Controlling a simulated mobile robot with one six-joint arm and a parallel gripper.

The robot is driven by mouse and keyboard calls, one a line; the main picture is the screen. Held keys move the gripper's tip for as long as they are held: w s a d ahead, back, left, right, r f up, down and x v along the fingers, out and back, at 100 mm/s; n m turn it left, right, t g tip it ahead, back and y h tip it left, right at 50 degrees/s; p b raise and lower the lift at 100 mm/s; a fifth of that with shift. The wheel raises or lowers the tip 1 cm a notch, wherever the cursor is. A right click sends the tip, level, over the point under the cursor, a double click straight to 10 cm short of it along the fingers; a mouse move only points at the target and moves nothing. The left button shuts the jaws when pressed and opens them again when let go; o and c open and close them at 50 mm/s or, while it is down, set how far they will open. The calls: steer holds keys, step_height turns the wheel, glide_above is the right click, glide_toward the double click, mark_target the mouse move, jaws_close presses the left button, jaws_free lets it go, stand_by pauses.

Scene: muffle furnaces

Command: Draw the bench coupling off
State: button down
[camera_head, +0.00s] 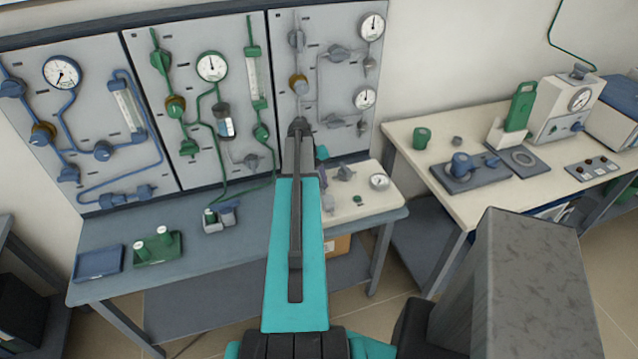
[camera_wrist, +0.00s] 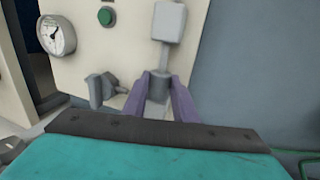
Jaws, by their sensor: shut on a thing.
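In the wrist view a grey cylindrical fitting (camera_wrist: 158,88), which I take to be the bench coupling, sits between the two purple fingers of my gripper (camera_wrist: 158,96). The fingers are shut on its sides. A short stem joins the fitting to a light grey block (camera_wrist: 168,22) above it in the picture. Behind it is a cream panel (camera_wrist: 130,55). In the head view my arm covers most of the gripper and I cannot make out the coupling there. The cream unit (camera_head: 352,212) stands at the right end of the blue-grey bench (camera_head: 245,240).
Beside the coupling are a grey valve handle (camera_wrist: 103,88), a green button (camera_wrist: 106,16) and a round gauge (camera_wrist: 55,35). Gauge panels (camera_head: 90,120) stand behind the bench. A green tray (camera_head: 157,248) and blue tray (camera_head: 98,262) lie at left. A cream table (camera_head: 440,150) is at right.

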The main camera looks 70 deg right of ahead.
mark_target(323, 192)
steer(key=shift+s+a+f+b, duration=0.1)
steer(key=shift+s+a+b, duration=0.4)
steer(key=shift+s+a, duration=0.7)
steer(key=shift+w+a, duration=0.15)
steer(key=c, duration=1.4)
jaws_free()
steer(key=shift+c, duration=0.2)
steer(key=shift+r, duration=0.2)
steer(key=shift+w+r, duration=0.1)
steer(key=shift+r, duration=0.3)
steer(key=b+v, duration=0.3)
steer(key=v, duration=0.9)
steer(key=shift+a+r, duration=0.2)
steer(key=shift+r, duration=0.1)
